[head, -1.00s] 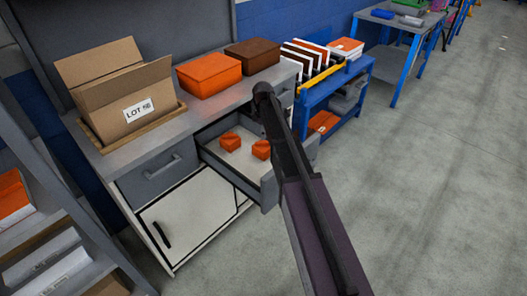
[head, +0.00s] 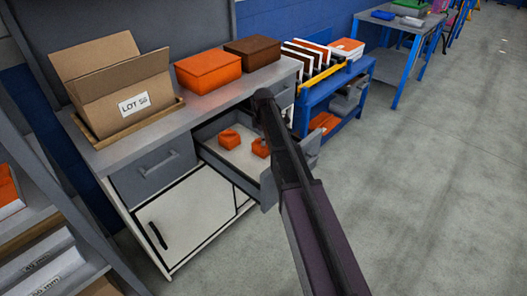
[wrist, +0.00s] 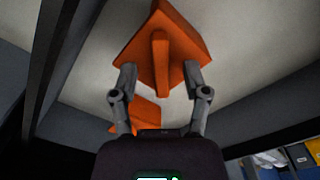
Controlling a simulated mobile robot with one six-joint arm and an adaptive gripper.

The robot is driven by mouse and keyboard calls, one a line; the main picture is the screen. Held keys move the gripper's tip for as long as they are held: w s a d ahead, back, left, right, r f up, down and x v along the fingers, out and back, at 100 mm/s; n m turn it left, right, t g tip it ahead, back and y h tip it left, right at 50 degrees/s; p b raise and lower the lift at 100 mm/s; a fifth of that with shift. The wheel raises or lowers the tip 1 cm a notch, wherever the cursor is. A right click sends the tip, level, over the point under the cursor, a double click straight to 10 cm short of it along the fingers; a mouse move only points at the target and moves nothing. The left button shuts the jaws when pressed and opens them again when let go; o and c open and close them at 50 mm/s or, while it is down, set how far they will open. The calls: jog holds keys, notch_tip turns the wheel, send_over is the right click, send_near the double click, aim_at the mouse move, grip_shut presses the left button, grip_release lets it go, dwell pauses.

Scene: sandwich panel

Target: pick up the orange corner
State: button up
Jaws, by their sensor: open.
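Two orange corners lie in the open drawer in the head view, one at the left (head: 229,139) and one at the right (head: 260,148), close beside my arm. In the wrist view, one orange corner (wrist: 160,45) is large and close, with its upright rib between the fingers of my gripper (wrist: 160,75). The fingers are open, one on each side of it; I cannot tell whether they touch it. Another orange piece (wrist: 150,112) shows lower, partly hidden behind the left finger and gripper body. My arm hides the gripper in the head view.
The drawer (head: 240,174) has grey walls close around the gripper. Above it, the worktop holds a cardboard box (head: 112,85), an orange box (head: 208,72) and a brown box (head: 252,52). A blue rack (head: 330,95) stands to the right. Floor at right is clear.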

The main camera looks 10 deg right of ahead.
jog(key=shift+f, duration=0.1)
dwell(0.6)
grip_shut()
